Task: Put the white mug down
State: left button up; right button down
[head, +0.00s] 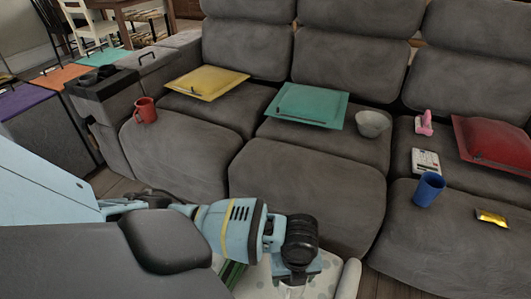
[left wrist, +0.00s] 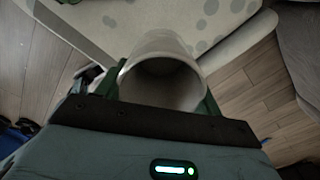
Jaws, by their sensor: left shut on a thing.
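The white mug (left wrist: 165,48) is in the left wrist view, its round open mouth facing the camera. My left gripper (left wrist: 160,84) is shut on it, with a green finger on each side of the mug. A pale surface with grey spots (left wrist: 225,18) lies beyond the mug; I cannot tell whether the mug touches it. In the head view my left gripper (head: 293,277) is at the bottom, over the same spotted surface, and its fingers and the mug are mostly hidden. My right gripper is not in view.
A grey sofa (head: 185,160) carries a red mug (head: 145,110), yellow cushion (head: 207,82), teal cushion (head: 306,104), grey bowl (head: 372,124), blue cup (head: 428,190) and red cushion (head: 490,142). The middle front seat (head: 300,185) is bare. Wooden floor (left wrist: 255,95) shows beside the spotted surface.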

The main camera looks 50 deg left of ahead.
pick_arm(q)
jog(key=shift+w+a+f+m+b, duration=0.1)
jog(key=shift+w+f+m+b, duration=0.25)
jog(key=shift+f, duration=0.2)
jog(key=shift+w+f+m+b, duration=0.2)
jog(key=shift+f+m+b, duration=0.05)
jog(key=shift+f+m, duration=0.25)
jog(key=shift+w+f, duration=0.15)
jog(key=shift+m, duration=0.25)
